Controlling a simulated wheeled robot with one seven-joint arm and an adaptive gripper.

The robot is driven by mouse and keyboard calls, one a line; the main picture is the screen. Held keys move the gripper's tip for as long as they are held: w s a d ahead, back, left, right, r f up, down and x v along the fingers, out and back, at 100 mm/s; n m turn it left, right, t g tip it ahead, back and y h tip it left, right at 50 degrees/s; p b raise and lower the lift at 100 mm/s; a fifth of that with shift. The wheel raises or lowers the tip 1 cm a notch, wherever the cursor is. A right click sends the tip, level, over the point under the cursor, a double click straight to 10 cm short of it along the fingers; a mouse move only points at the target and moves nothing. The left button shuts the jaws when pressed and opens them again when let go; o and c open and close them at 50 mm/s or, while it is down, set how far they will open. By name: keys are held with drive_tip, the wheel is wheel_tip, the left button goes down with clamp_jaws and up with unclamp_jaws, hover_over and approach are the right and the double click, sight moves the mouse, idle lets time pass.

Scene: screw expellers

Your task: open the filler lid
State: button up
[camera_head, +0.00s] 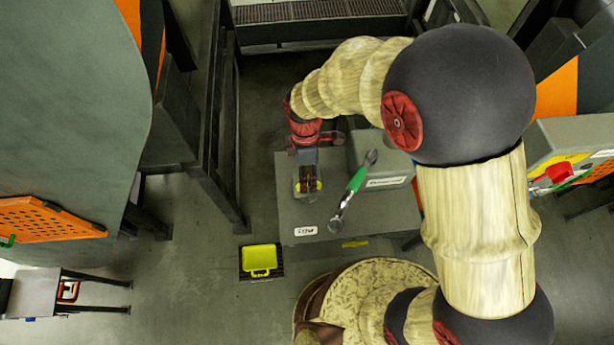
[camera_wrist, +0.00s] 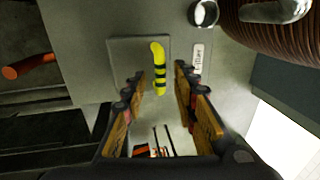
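The filler lid is a grey square plate (camera_wrist: 126,50) on the grey machine top, and it also shows in the head view (camera_head: 306,198). Its handle (camera_wrist: 158,60) is a yellow bar with black stripes; in the head view my gripper partly hides it. A white "Filler" label (camera_head: 306,231) lies beside the lid, and it also shows in the wrist view (camera_wrist: 198,62). The lid lies flat and looks closed. My gripper (camera_wrist: 160,78) is open and empty, its fingertips on either side of the handle's lower end. I cannot tell whether they touch it.
A yellow case (camera_head: 260,261) sits on the floor left of the machine. A dark frame post (camera_head: 219,188) stands to the left.

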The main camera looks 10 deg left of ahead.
drive_tip(key=shift+c, duration=0.7)
clamp_jaws()
